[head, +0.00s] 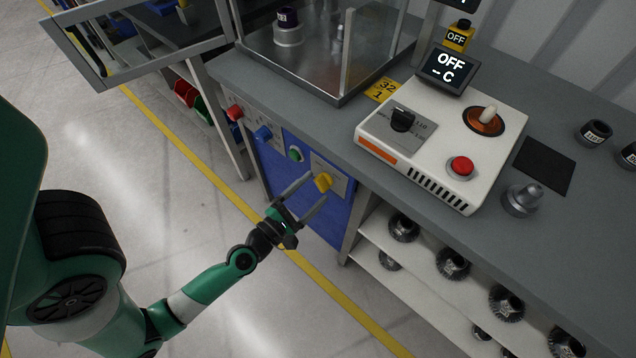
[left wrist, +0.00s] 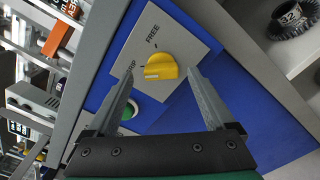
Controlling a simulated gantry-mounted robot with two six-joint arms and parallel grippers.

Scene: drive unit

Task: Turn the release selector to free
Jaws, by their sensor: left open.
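The release selector (head: 322,182) is a yellow knob on a grey plate on the blue front panel below the bench. In the left wrist view the yellow knob (left wrist: 161,67) sits on its plate (left wrist: 141,42), lettered FREE and a partly hidden word ending in "RIP". The knob's white mark is at its left end, towards the "RIP" lettering. My left gripper (head: 302,192) is open, with its fingers pointing at the panel. In the left wrist view its two fingertips (left wrist: 161,72) lie to either side of the knob, with gaps. My right gripper is not in view.
A green button (head: 295,153), a blue knob (head: 263,133) and a red knob (head: 235,112) are on the same panel. A white control box (head: 445,130) stands on the bench above. Shelves with gears (head: 452,262) are to the right. Open floor lies in front.

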